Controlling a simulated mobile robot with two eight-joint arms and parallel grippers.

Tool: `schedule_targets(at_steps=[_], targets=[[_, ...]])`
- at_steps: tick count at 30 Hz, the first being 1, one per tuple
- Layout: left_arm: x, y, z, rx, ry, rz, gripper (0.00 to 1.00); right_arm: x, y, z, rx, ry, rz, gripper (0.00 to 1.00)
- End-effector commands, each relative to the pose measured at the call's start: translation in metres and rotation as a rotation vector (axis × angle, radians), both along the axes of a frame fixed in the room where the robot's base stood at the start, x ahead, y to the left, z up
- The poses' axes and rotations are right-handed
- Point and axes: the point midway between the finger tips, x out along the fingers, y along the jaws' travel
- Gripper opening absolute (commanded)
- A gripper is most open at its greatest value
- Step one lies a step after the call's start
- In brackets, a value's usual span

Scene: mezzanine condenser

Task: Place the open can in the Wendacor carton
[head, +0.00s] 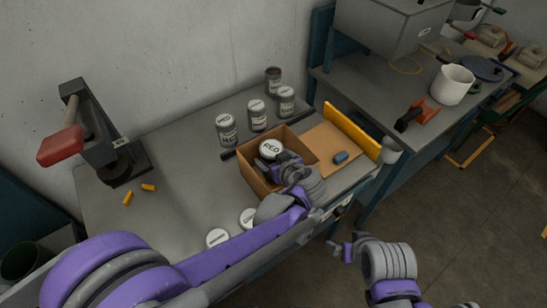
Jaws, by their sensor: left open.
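A brown open-topped carton (250,177) stands on the grey workbench. I cannot read a Wendacor label on it. A can with a white top marked RED (270,148) is at the carton, apparently inside it. My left gripper (284,161) is open over the carton, close beside this can; the arm hides part of the carton's front. A can with a dark top (273,81), which looks like the open can, stands at the back of the bench. Several white-topped cans (227,130) stand behind the carton. My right gripper (346,246) is empty, low in front of the bench; its jaws are unclear.
A press with a red handle (62,146) and yellow pieces (128,198) are at left.

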Motion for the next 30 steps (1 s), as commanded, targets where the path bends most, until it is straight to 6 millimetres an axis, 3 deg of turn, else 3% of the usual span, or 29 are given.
schedule_targets(at_steps=[18,30], targets=[[-0.082,-0.039,0.063,-0.001,0.0,-0.003,1.0,0.002,0.0,0.008,0.0,-0.003,0.0,1.0],[-0.09,-0.042,0.069,0.0,0.0,0.0,1.0,0.002,0.0,0.009,0.0,-0.003,0.0,1.0]])
